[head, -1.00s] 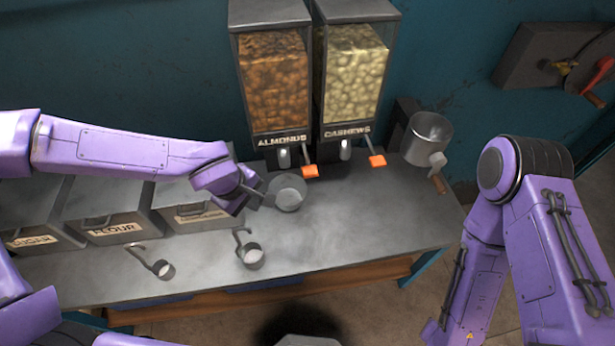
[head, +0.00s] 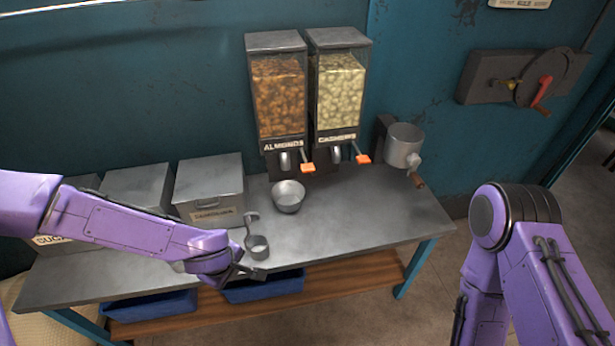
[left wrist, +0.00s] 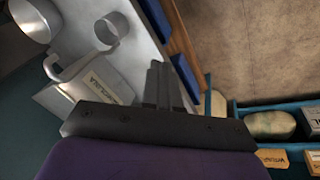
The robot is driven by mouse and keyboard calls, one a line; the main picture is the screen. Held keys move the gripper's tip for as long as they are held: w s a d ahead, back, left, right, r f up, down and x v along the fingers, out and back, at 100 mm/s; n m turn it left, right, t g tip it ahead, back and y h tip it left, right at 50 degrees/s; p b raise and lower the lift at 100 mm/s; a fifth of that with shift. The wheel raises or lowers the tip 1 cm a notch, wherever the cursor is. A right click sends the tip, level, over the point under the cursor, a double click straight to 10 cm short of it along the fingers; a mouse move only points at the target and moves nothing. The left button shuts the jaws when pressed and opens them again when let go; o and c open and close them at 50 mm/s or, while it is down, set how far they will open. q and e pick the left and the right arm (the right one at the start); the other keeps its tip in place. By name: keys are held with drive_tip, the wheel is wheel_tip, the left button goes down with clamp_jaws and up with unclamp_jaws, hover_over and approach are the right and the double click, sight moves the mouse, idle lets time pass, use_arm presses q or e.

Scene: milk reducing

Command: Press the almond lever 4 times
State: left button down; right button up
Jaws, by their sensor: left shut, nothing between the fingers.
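The almond dispenser (head: 280,95), labelled ALMONDS and filled with brown nuts, stands at the back of the table. Its orange lever (head: 308,167) sticks out low at the front, right of the spout. A metal bowl (head: 288,197) stands on the table below and slightly in front of the spout; it also shows in the left wrist view (left wrist: 34,20). My left gripper (head: 250,272) is shut and empty by the table's front edge, well away from the lever. Its closed fingers show in the left wrist view (left wrist: 166,75). My right arm is at the right; its gripper is out of view.
The cashew dispenser (head: 340,88) with its own orange lever (head: 363,159) stands just right of the almonds. A measuring scoop (head: 258,246) lies near my left gripper. Metal bins (head: 209,180) stand left; a cranked metal drum (head: 404,145) stands right. Blue crates (head: 262,287) sit below.

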use_arm(q)
drive_tip(key=s+a+f+m+y+b, duration=0.1)
drive_tip(key=s+a+f+m+b, duration=0.2)
drive_tip(key=s+f, duration=0.7)
drive_tip(key=s+a+f+m+y+b, duration=0.1)
drive_tip(key=s+a+f+m+b, duration=0.2)
drive_tip(key=s+f, duration=0.7)
drive_tip(key=a+f+b, duration=0.2)
drive_tip(key=a+f, duration=0.1)
drive_tip(key=shift+a+f+m+y+b, duration=0.15)
drive_tip(key=shift+a+m+y+b, duration=0.15)
drive_tip(key=shift+a+y, duration=0.1)
